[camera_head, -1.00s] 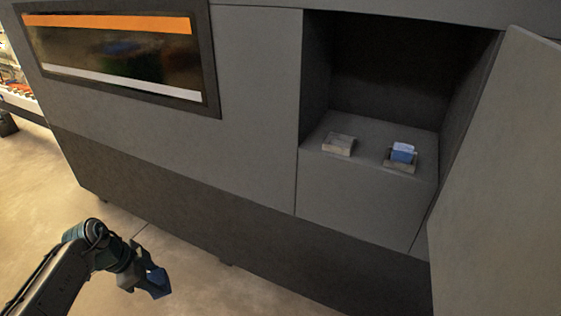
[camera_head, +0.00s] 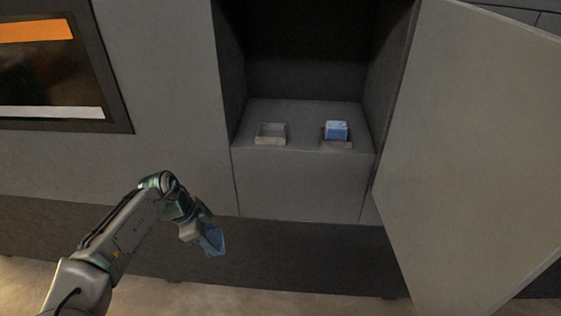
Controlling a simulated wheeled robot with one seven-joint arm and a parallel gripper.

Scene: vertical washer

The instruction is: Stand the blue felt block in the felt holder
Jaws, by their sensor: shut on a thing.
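My gripper (camera_head: 203,233) is shut on a blue felt block (camera_head: 214,241). It holds the block in front of the machine, below and left of the open compartment. Two small grey holders stand on the compartment floor. The left holder (camera_head: 271,134) looks empty. The right holder (camera_head: 337,144) has another light-blue block (camera_head: 336,130) standing in it. My gripper is well apart from both holders. The fingers are partly hidden by the wrist and the block.
The compartment (camera_head: 300,112) is a dark recess with side walls and a raised floor. Its door (camera_head: 480,140) stands open on the right. A dark window (camera_head: 45,75) is at the left. The space before the compartment is clear.

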